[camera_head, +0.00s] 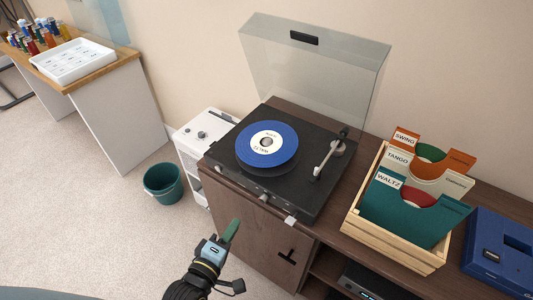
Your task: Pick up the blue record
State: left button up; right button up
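The blue record (253,152) lies flat on the black turntable (233,173), around its centre spindle area, with a white label in its middle. The clear lid (314,65) of the turntable stands raised behind it. The tonearm (327,155) is at the right of the record, apart from it. My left gripper (231,230) is low in the view, in front of the cabinet and well short of the record. One green fingertip shows edge-on, so its opening is hidden. Nothing is visible in it. My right gripper is out of view.
A wooden crate (385,246) of record sleeves with tabs, SWING, TANGO and WALTZ, stands right of the turntable on the brown cabinet (240,222). A blue case (500,253) is at far right. A teal bin (165,184) and a white unit (205,133) stand left.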

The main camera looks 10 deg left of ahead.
pick_arm(q)
notch_tip(320, 180, up, 8)
jog(key=w+n+t+b, duration=0.1)
jog(key=n+t, duration=0.2)
send_near(253, 174)
jog(key=w+r, duration=0.4)
jog(key=shift+w+d+b, duration=0.4)
jog(key=shift+w, duration=0.15)
jog(key=w, duration=0.4)
jog(key=shift+w+d+r+b, duration=0.15)
jog(key=shift+w+d+b, duration=0.15)
jog(key=shift+w+b, duration=0.05)
grip_shut()
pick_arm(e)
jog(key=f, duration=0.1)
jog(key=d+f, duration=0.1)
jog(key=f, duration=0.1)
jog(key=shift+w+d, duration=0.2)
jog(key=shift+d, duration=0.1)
